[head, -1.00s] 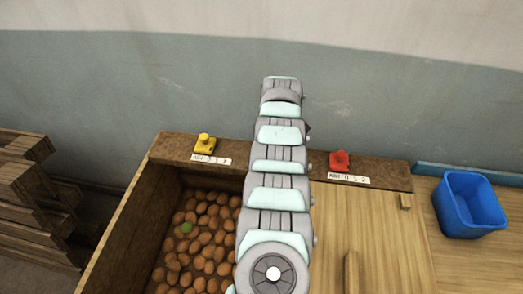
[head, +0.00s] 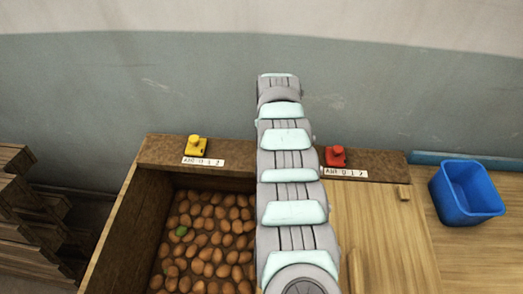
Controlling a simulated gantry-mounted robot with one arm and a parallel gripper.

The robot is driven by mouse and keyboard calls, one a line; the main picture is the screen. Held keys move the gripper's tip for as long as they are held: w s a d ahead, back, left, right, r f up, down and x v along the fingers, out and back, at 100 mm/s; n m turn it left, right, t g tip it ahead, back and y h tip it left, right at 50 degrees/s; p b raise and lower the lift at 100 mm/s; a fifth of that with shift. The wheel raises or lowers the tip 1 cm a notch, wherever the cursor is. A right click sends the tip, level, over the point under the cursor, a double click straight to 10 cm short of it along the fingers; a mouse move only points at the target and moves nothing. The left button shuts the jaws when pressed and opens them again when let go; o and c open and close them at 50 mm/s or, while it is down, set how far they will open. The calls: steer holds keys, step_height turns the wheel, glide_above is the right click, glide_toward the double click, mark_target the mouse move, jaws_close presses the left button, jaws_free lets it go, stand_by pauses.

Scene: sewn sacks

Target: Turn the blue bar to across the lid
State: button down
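A flat blue strip (head: 480,163) lies along the back edge of the worktop at the right, behind a blue bin. I cannot tell whether it is the blue bar, and no other blue bar shows. A pale wooden panel (head: 395,240), perhaps the lid, lies right of my arm, with a wooden handle or rail (head: 355,272) at its lower left. My arm runs up the middle of the head view and covers part of the panel's left side. My gripper is not visible, so its hold is hidden.
A yellow knob (head: 197,147) and a red knob (head: 336,156) sit on the back ledge. The blue bin (head: 466,193) stands right. Wooden racks (head: 30,220) stand left.

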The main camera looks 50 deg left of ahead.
steer(key=shift+n, duration=0.3)
steer(key=c, duration=0.9)
jaws_free()
steer(key=shift+c, duration=0.2)
step_height(320, 180, up, 11)
steer(key=shift+p, duration=0.3)
